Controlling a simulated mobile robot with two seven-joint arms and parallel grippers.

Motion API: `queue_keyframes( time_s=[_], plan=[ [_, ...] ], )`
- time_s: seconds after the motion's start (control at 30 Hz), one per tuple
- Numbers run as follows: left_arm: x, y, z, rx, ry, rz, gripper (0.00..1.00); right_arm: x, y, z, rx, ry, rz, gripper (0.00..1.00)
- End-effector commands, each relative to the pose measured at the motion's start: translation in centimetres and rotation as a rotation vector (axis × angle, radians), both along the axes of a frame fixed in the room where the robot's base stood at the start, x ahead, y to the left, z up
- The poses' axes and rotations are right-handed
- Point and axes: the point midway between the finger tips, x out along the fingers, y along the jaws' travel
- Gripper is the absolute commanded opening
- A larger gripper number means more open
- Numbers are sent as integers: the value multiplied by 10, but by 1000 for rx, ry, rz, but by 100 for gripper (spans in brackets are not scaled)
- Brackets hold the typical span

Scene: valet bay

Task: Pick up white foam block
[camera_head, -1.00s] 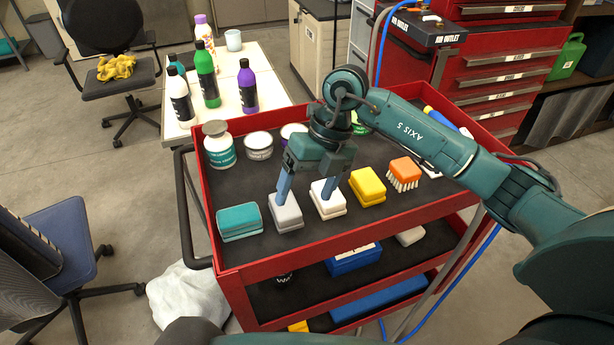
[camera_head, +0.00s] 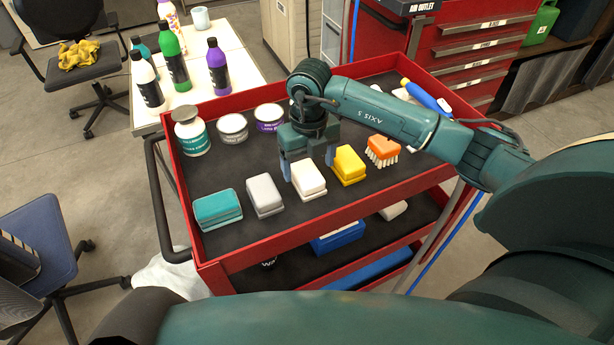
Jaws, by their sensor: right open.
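The white foam block (camera_head: 309,182) lies on the dark top of the red cart, between a grey block (camera_head: 264,196) on its left and a yellow block (camera_head: 349,165) on its right. My right gripper (camera_head: 308,168) is open and points down at the white block's far end. One finger shows on its left side and one on its right. I cannot tell whether they touch the block or how far down they reach. My left gripper is out of view.
A teal block (camera_head: 217,209) and an orange brush (camera_head: 382,151) complete the row on the cart (camera_head: 290,243). A white bottle (camera_head: 191,136) and tins (camera_head: 233,128) stand behind. The cart's raised red rim surrounds the top. A tool chest (camera_head: 470,50) stands at back right.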

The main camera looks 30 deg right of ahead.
Motion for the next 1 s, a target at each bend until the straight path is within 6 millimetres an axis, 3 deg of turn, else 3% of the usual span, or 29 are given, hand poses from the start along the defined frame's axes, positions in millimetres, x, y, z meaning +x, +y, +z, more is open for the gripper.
queue_keyframes(
  time_s=[0.2,0.5,1.0],
  plan=[
    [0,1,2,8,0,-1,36,-2,3,-31,0,3,-1,78],
    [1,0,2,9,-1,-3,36,-1,3,-36,1,1,1,78],
    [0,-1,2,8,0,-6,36,-1,3,-35,1,0,1,37]
  ],
)
